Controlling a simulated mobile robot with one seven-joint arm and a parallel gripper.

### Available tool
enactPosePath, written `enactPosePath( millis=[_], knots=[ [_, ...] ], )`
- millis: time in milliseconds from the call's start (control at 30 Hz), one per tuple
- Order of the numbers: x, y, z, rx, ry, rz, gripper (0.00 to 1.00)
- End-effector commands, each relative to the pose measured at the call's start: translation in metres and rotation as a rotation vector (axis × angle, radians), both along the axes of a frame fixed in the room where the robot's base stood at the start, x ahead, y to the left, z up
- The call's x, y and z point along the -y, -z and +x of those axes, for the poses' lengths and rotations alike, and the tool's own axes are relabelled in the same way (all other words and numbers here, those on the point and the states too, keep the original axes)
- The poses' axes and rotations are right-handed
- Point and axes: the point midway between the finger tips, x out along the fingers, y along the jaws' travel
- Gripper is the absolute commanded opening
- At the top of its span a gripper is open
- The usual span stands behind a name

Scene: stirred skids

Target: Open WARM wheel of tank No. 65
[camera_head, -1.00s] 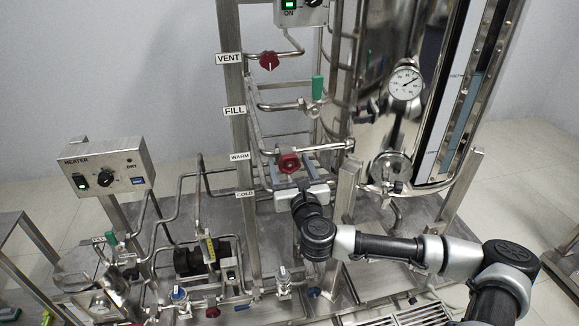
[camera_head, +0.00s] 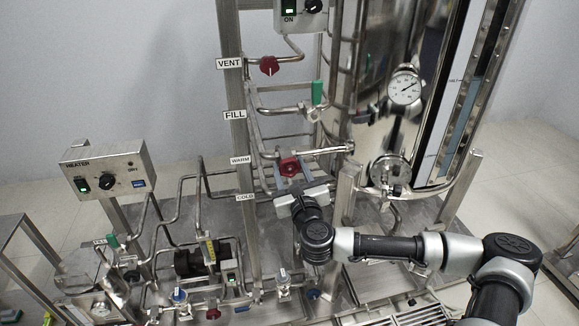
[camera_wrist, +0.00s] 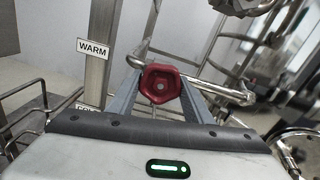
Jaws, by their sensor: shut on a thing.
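The red WARM wheel (camera_head: 289,167) sits on its pipe, right of the WARM label (camera_head: 240,160). In the wrist view the red wheel (camera_wrist: 161,86) lies between the two grey fingers of my gripper (camera_wrist: 160,88), near their tips. My gripper (camera_head: 288,174) reaches up to the wheel from below and is shut on it. The WARM label (camera_wrist: 93,48) is on the upright post at the left of the wrist view. No tank number is readable in these frames.
The VENT wheel (camera_head: 269,66) and the green FILL handle (camera_head: 317,92) are above on the same frame. The COLD label (camera_head: 245,197) is just below. The steel tank (camera_head: 375,130) with its gauge (camera_head: 404,88) stands close at the right.

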Motion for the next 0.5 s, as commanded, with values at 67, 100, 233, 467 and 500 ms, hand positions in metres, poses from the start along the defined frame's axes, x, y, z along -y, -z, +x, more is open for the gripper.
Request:
enactPosePath(
  millis=[67,100,233,467,500],
  knots=[
    [0.0002,-0.0022,0.0000,0.011,-0.001,-0.066,0.24],
    [0.0004,-0.0023,0.0001,0.018,-0.001,-0.101,0.24],
    [0.0013,-0.0027,0.0001,0.043,0.001,-0.222,0.24],
    [0.0020,-0.0024,0.0002,0.086,0.000,-0.437,0.24],
    [0.0022,-0.0025,0.0002,0.094,0.000,-0.474,0.24]
  ],
)
